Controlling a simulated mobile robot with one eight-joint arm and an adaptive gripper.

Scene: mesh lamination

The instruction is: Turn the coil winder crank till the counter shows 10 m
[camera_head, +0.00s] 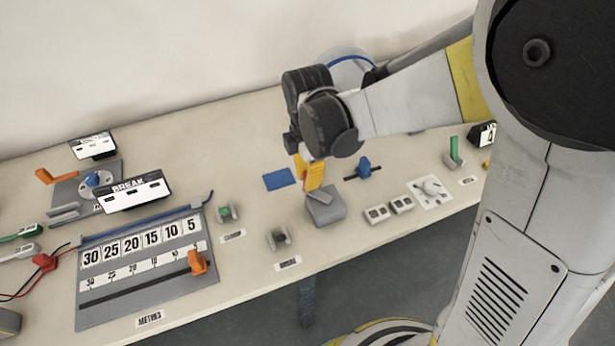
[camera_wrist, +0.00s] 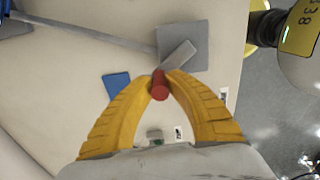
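A grey block (camera_head: 327,210) with a short light-grey crank arm (camera_head: 320,197) on top stands on the table below my gripper (camera_head: 312,176). In the wrist view the crank arm (camera_wrist: 178,58) ends in a red knob (camera_wrist: 159,88). My gripper's yellow fingertips (camera_wrist: 160,78) meet around this knob and touch it on both sides. The block (camera_wrist: 183,42) is just beyond the fingertips. A small black-and-white display (camera_head: 487,134) at the right edge is partly hidden by my arm and shows what looks like a 4. I cannot tell whether it is the winder's counter.
A clear round disc with a blue line (camera_head: 348,66) stands behind my wrist. A numbered slider board (camera_head: 148,285) fills the left front.

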